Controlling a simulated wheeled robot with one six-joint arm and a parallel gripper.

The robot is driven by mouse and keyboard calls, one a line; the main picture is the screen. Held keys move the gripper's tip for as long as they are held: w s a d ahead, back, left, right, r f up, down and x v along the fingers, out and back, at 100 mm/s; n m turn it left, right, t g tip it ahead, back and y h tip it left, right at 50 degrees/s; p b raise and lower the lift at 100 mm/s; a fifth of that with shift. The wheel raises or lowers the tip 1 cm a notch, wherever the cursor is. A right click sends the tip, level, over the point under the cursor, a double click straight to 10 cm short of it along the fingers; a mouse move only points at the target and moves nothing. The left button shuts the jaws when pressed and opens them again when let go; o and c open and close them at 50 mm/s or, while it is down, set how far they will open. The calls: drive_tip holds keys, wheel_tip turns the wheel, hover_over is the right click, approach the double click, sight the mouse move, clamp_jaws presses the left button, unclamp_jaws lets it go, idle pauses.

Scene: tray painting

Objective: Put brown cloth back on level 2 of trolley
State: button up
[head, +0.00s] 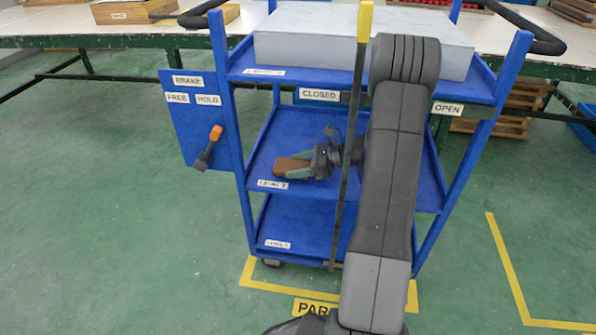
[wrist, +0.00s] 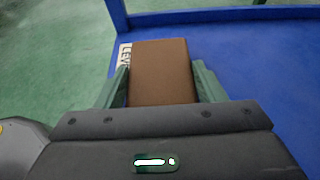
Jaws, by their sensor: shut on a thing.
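The brown cloth (head: 292,167) is a small flat brown block at the left side of the trolley's middle shelf (head: 325,130), the blue shelf labelled as level 2. My gripper (head: 296,172) reaches in from the right and is shut on the cloth. In the wrist view the cloth (wrist: 161,72) lies between the two green fingers (wrist: 160,85), with the blue shelf (wrist: 240,50) behind it. The cloth partly covers the level label (wrist: 124,58). I cannot tell whether the cloth touches the shelf.
A grey-white block (head: 300,50) lies on the top shelf. A dark upright bar with a yellow top (head: 364,25) stands at the trolley's front, by my arm. A brake panel (head: 190,120) with an orange-tipped lever (head: 209,145) is on the left. The bottom shelf (head: 300,225) looks empty.

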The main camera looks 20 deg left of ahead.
drive_tip(key=shift+f, duration=0.55)
drive_tip(key=shift+f, duration=0.15)
drive_tip(key=o, duration=1)
drive_tip(key=shift+r, duration=0.3)
drive_tip(key=p+v, duration=0.3)
drive_tip(key=v, duration=0.9)
drive_tip(key=shift+f+p, duration=0.15)
drive_tip(key=shift+p, duration=0.2)
